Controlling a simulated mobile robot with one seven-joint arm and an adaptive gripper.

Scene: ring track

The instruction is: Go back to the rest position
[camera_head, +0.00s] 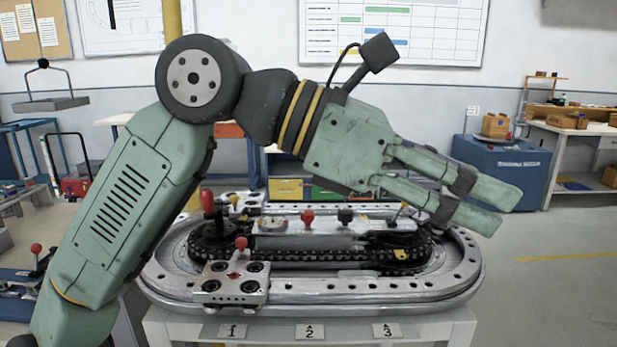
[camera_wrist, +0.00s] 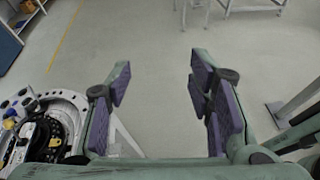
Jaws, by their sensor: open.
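My green gripper (camera_head: 488,207) reaches to the right above the right end of the ring track, its fingers tilted slightly down. In the wrist view my gripper (camera_wrist: 160,80) has its two purple-padded fingers spread wide, with only floor between them. It is open and empty. The oval metal ring track (camera_head: 390,292) stands on a light table and carries a dark chain. Part of the track is hidden behind my arm and fingers. A piece of the track (camera_wrist: 75,98) shows at the left of the wrist view.
A metal block (camera_head: 232,287) with a red knob sits at the track's front left. Station labels 1, 2 and 3 mark the table front (camera_head: 310,331). A blue cabinet (camera_head: 500,170) and a workbench (camera_head: 570,135) stand at the back right. The floor at right is clear.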

